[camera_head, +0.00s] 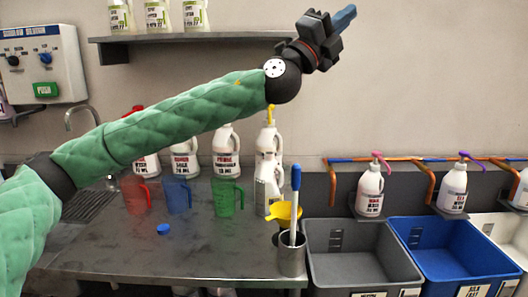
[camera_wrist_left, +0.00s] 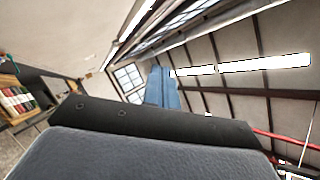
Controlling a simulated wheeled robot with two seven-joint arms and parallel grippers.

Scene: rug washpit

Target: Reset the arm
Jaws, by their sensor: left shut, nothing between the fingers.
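My left arm reaches across the head view from the left in a green quilted sleeve. My left gripper (camera_head: 345,17) is raised high at the upper right, in front of the wall and well above the counter. Its blue fingers are together and hold nothing. In the left wrist view the blue fingers (camera_wrist_left: 162,88) also show closed, with roof beams, windows and a strip light behind them. My right gripper is in neither view.
A metal counter (camera_head: 200,262) holds red, blue and green jugs (camera_head: 227,197), white bottles, a blue cap and a steel cup (camera_head: 291,258) with a blue-handled tool. A shelf (camera_head: 190,38) hangs above. Grey (camera_head: 322,228) and blue bins stand right.

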